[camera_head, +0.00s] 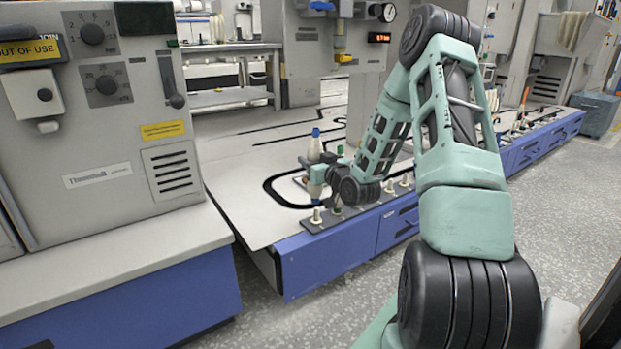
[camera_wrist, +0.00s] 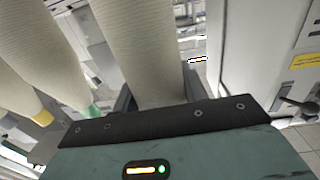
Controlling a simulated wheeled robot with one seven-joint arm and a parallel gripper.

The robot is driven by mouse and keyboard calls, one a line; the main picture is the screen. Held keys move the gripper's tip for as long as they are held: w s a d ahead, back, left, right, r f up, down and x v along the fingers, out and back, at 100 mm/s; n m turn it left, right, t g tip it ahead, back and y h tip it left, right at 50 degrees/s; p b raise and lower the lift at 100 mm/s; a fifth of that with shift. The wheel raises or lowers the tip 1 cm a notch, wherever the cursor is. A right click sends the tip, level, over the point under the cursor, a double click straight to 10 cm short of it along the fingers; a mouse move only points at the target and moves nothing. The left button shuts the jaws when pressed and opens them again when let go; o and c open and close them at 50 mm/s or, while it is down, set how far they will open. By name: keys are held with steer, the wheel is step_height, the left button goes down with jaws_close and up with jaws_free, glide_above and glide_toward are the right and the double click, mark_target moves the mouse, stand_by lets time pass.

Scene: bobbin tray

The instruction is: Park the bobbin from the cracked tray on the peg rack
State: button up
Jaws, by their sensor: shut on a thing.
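My gripper (camera_head: 317,176) is low over the near edge of the pale machine deck, at the left end of a dark rack with a row of short pegs (camera_head: 316,216). In the wrist view its two dark fingers (camera_wrist: 160,95) are shut on a cream, yarn-wound bobbin (camera_wrist: 140,45). The held bobbin's lower end is hidden behind the gripper body there. I cannot pick out a cracked tray in either view.
Two more cream bobbins, one with a yellow end (camera_wrist: 43,117) and one with a green end (camera_wrist: 92,111), are close left of the held one. A blue-topped white bobbin (camera_head: 314,147) stands behind my gripper. A grey control cabinet (camera_head: 100,130) is at left.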

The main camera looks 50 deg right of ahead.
steer(key=shift+w+d+f+b, duration=0.15)
steer(key=shift+d+f+b, duration=0.1)
steer(key=shift+d+b, duration=0.15)
steer(key=shift+f+b, duration=2.1)
steer(key=shift+f, duration=0.65)
steer(key=shift+f+b, duration=0.3)
steer(key=shift+f, duration=0.25)
steer(key=o, duration=0.7)
steer(key=shift+o, duration=0.2)
steer(key=v, duration=1.1)
steer(key=shift+b, duration=0.35)
